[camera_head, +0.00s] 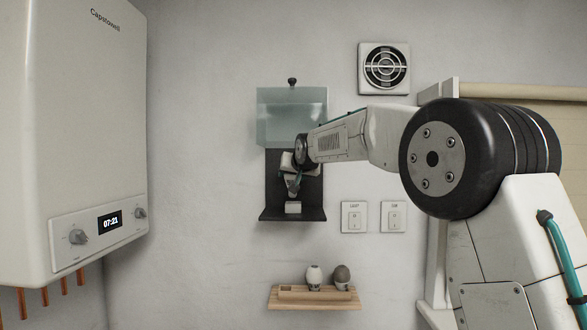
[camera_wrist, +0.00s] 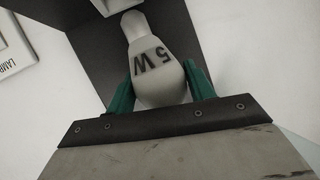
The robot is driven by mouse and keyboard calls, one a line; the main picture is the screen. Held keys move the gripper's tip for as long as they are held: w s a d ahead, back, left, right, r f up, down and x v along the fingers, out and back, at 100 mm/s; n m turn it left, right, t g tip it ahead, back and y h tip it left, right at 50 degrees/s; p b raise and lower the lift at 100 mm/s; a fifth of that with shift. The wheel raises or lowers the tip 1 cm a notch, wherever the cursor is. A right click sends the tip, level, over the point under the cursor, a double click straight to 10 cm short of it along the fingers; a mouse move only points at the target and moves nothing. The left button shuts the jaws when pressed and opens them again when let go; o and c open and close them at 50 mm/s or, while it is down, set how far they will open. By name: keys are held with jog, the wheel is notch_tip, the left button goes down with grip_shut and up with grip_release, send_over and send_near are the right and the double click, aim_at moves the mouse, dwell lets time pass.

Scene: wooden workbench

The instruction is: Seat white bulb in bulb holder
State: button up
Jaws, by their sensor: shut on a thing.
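My gripper (camera_head: 293,185) is in front of the black wall-mounted bracket. In the wrist view its green fingers (camera_wrist: 160,88) are shut on the white bulb (camera_wrist: 155,68), which is marked "5 W". The bulb's narrow end points away from my gripper, towards the bracket's white bulb holder (camera_head: 293,207). Part of a white piece (camera_wrist: 112,5) shows beside the narrow end in the wrist view. I cannot tell whether the bulb touches the holder. In the head view the bulb is mostly hidden by my gripper.
A translucent cover (camera_head: 280,120) is at the top of the black bracket (camera_head: 315,195). A wooden shelf (camera_head: 313,302) below holds a white bulb-like piece (camera_head: 314,274) and a grey one (camera_head: 341,274). Switches (camera_head: 354,217) are right of the bracket; a boiler (camera_head: 85,130) is left.

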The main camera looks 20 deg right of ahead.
jog(key=shift+d+f, duration=0.1)
jog(key=shift+f, duration=1.6)
jog(key=shift+f, duration=0.5)
jog(key=o, duration=1.1)
jog(key=shift+c, duration=0.2)
jog(key=v, duration=0.8)
